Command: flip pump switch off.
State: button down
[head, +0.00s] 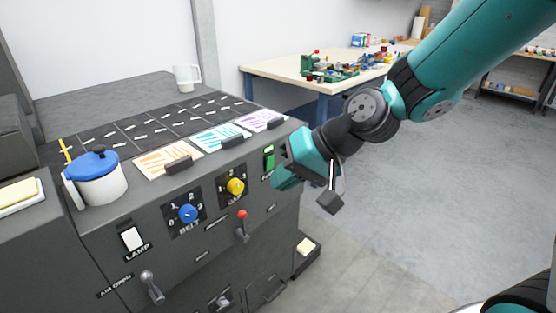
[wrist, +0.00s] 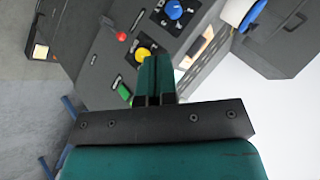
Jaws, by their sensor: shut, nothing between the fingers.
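The pump switch (head: 269,158) is a green rocker at the right end of the grey console's sloped front. Its label below is partly hidden by my gripper. It also shows in the wrist view as the green switch (wrist: 124,91), left of my fingers. My gripper (head: 280,181) is in front of the panel, just right of and below the switch in the head view. Its two teal fingers (wrist: 153,66) are together with nothing between them. I cannot tell whether they touch the panel.
The console front also has a yellow knob (head: 235,186), a blue knob (head: 188,213), a white lamp switch (head: 132,238) and a red-tipped lever (head: 242,226). A blue-lidded pot (head: 98,185) stands on top. A workbench (head: 280,68) is behind; the floor at right is clear.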

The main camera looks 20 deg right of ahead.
jog(key=w+d+f+m+t+h, duration=0.1)
jog(key=w+d+f+m+t, duration=0.6)
jog(key=w+d+f+m, duration=0.2)
jog(key=w+d+m, duration=0.2)
jog(key=w+d, duration=0.2)
jog(key=w, duration=0.1)
jog(key=shift+f+m+h, duration=0.2)
jog(key=shift+m+h, duration=0.1)
jog(key=shift+m, duration=0.1)
jog(key=p, duration=0.3)
send_near(272, 158)
notch_tip(272, 158, down, 4)
jog(key=w+a, duration=0.2)
jog(key=shift+w+a+r+t+p, duration=0.15)
jog(key=shift+w+a+r, duration=0.1)
jog(key=shift+w, duration=0.3)
jog(key=shift+w+a+r+t+p, duration=0.15)
jog(key=shift+w+a, duration=0.05)
jog(key=shift+w, duration=0.35)
jog(key=shift+w+a+f, duration=0.1)
jog(key=shift+w+a, duration=0.15)
jog(key=shift+w, duration=0.3)
jog(key=shift+d, duration=0.1)
